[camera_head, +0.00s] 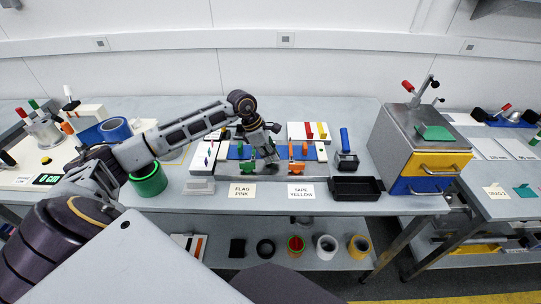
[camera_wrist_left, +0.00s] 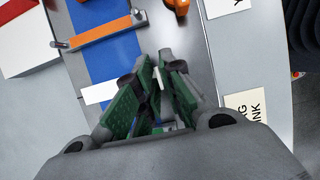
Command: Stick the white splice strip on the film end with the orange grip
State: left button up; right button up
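The blue film (camera_head: 306,153) lies across the bench fixture, and it also shows in the left wrist view (camera_wrist_left: 113,62). An orange bar (camera_wrist_left: 105,32) crosses the film. Another white piece (camera_wrist_left: 98,93) lies at the film beside the fingers. The film under the fingers is mostly hidden. My right gripper is not in view.
Label cards "FLAG PINK" (camera_head: 242,190) and "TAPE YELLOW" (camera_head: 300,191) lie in front of the fixture. A black tray (camera_head: 355,196) and a drawer cabinet (camera_head: 412,150) stand to the right. A green roll (camera_head: 149,182) is to the left, beneath my arm.

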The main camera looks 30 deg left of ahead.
pick_arm(q)
jog(key=o, duration=0.3)
jog(key=v, duration=0.8)
dwell(0.5)
dwell(0.9)
jog(key=shift+r, duration=0.2)
